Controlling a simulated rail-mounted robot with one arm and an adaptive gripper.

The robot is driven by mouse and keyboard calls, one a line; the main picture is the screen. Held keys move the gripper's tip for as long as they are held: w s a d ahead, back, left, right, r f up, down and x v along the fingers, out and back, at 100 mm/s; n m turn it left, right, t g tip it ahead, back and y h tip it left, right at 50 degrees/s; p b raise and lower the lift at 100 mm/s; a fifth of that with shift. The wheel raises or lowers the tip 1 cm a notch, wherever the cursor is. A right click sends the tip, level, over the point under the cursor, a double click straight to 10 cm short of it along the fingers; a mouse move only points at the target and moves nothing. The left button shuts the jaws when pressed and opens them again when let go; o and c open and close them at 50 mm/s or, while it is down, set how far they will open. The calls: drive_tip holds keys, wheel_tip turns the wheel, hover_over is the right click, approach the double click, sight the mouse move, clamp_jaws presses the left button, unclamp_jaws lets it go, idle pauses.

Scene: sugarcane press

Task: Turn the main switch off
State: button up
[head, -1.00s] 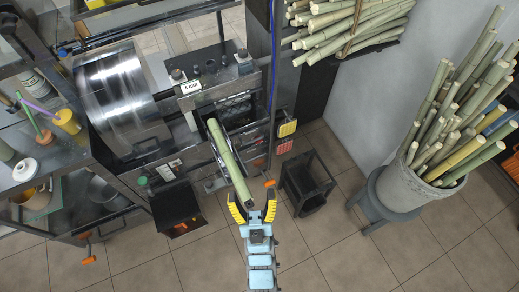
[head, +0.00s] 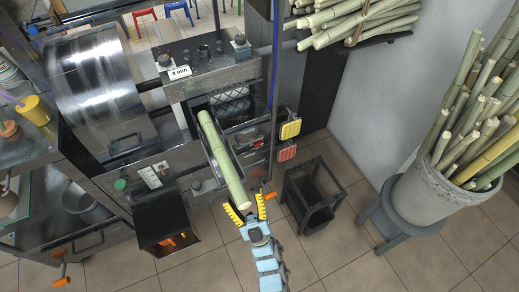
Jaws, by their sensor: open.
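No part is clearly marked as the main switch. A small panel with white plates (head: 152,175) and a green round button (head: 120,184) sits on the press front, left of the feed chute. A yellow pad (head: 290,129) and a red pad (head: 286,152) are on the machine's right side. My gripper (head: 248,209) is open, its yellow-padded fingers spread at the lower end of a green cane stalk (head: 224,163). The stalk lies in the feed chute (head: 208,158). I cannot tell whether the fingers touch it.
A black stand (head: 313,196) is on the floor right of my gripper. A grey bucket of canes (head: 428,203) stands further right. A dark box (head: 161,222) hangs below the panel. An orange-tipped handle (head: 269,196) is close to my right finger. Tiled floor is clear in front.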

drive_tip(key=w+d+f+g+h+b, duration=0.1)
drive_tip(key=w+d+f+g, duration=0.25)
drive_tip(key=w+f, duration=0.75)
drive_tip(key=m+g+h+b, duration=0.4)
drive_tip(key=m+h, duration=0.3)
approach(259, 144)
drive_tip(key=b+x, duration=0.3)
drive_tip(key=x, duration=0.1)
drive_tip(key=b+x, duration=0.4)
drive_tip(key=shift+w+f, duration=0.15)
drive_tip(key=shift+f, duration=0.1)
drive_tip(key=shift+b+x, duration=0.35)
drive_tip(key=shift+x, duration=0.45)
drive_tip(key=shift+r, duration=0.15)
drive_tip(key=shift+c, duration=0.3)
drive_tip(key=c, duration=1.1)
